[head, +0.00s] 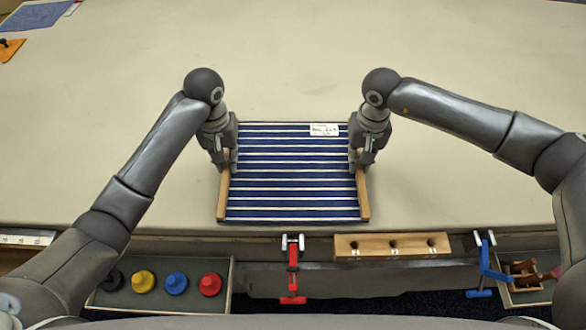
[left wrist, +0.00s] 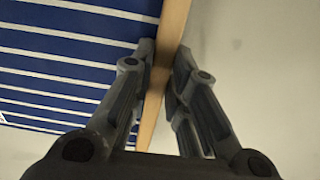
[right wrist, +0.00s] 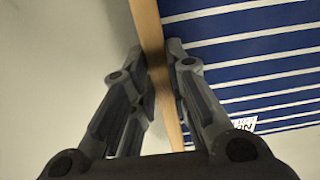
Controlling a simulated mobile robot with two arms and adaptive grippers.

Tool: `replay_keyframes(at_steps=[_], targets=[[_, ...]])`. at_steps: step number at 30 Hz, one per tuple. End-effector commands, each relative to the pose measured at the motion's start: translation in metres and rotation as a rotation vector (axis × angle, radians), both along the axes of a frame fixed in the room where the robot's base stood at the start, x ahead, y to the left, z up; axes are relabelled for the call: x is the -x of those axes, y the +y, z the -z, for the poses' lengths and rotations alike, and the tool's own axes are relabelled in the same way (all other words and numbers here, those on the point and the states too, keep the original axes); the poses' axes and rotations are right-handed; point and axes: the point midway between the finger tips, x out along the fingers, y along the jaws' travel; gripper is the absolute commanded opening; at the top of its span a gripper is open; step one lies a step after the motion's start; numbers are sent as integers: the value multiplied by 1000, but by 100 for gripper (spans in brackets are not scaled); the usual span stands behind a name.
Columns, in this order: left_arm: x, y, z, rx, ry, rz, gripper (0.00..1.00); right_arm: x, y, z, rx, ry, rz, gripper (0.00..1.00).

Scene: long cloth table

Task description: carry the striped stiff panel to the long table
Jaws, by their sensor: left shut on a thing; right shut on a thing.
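The striped stiff panel (head: 293,175) is blue with white stripes, a white label near its far right corner and a wooden rail along each side. It is over the near part of the long table (head: 300,60); I cannot tell whether it touches the cloth. My left gripper (head: 229,160) is shut on the left rail (left wrist: 168,50), which passes between its fingers in the left wrist view. My right gripper (head: 358,160) is shut on the right rail (right wrist: 150,40), seen between its fingers in the right wrist view.
A red clamp (head: 292,270), a wooden block with holes (head: 391,246) and a blue clamp (head: 484,265) are along the table's near edge. A tray with coloured knobs (head: 232,262) is below left. An orange piece (head: 10,48) lies far left. The cloth beyond the panel is clear.

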Motion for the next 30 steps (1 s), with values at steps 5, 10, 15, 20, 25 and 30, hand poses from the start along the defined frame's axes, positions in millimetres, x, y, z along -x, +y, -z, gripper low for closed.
replay_keyframes(at_steps=[5, 10, 15, 20, 25, 30], targets=[[0, 1, 11, -2, 1, -2, 0, 0, -1, 11, 3, 1, 1, 0], [0, 0, 15, -1, 0, -1, 27, 0, -1, 14, 2, 0, 0, 27], [0, 0, 14, -1, 0, -1, 37, 0, 0, 14, 1, 0, 0, 37], [0, 0, 14, 0, 0, -1, 37, 0, 0, 14, 1, 0, 0, 37], [0, 0, 14, 0, 0, 0, 37, 0, 0, 14, 1, 0, 0, 37], [-1, 0, 9, 0, -1, 0, 37, 0, 0, 14, 1, 0, 0, 37]])
